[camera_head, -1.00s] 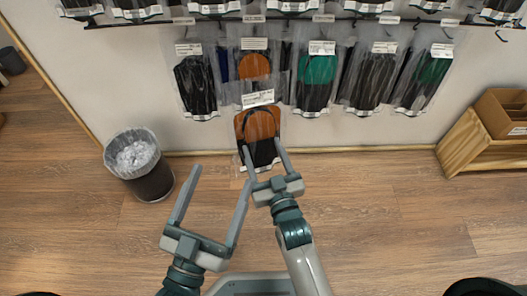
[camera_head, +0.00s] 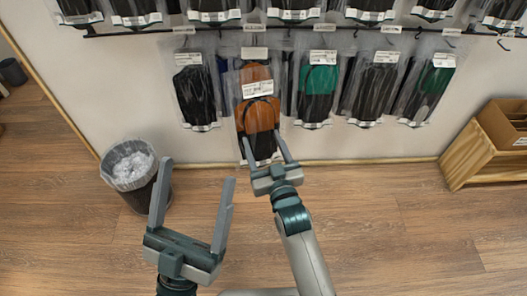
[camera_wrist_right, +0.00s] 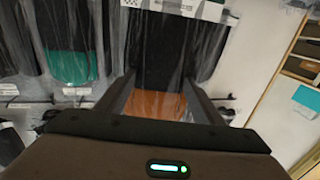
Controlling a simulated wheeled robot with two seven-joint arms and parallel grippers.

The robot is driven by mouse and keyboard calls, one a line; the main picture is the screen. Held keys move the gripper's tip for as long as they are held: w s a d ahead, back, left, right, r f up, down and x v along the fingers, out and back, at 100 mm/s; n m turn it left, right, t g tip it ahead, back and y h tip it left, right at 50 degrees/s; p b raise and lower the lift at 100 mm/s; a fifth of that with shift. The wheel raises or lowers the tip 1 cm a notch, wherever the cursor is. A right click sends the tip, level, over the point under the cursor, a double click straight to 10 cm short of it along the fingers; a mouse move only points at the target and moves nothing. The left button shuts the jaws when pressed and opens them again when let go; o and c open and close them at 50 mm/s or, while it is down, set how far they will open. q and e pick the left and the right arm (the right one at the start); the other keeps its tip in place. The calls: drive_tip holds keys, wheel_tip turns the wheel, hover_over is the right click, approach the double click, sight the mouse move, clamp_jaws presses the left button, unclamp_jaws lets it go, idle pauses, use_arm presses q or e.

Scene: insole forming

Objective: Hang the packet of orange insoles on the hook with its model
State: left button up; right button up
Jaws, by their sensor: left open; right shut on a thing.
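The packet of orange insoles (camera_head: 258,118) is a clear bag with an orange and black insole and a white label. My right gripper (camera_head: 264,150) is shut on its lower end and holds it upright in front of the lower row of hanging packets. Behind and above it hangs another orange packet (camera_head: 255,73), mostly covered by the held one. The right wrist view shows the held packet's orange part (camera_wrist_right: 157,105) between the fingers. The hook at that place is hidden. My left gripper (camera_head: 192,200) is open and empty, low and to the left.
Neighbouring packets hang close on both sides: a black one (camera_head: 195,95) at left and a green one (camera_head: 318,85) at right. A bin (camera_head: 145,185) stands at left and a wooden shelf (camera_head: 470,155) at right. The floor between is clear.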

use_arm(q)
drive_tip(key=shift+a+r+t, duration=0.35)
drive_tip(key=shift+r+t, duration=0.05)
drive_tip(key=shift+r, duration=0.25)
use_arm(e)
drive_tip(key=shift+w, duration=0.65)
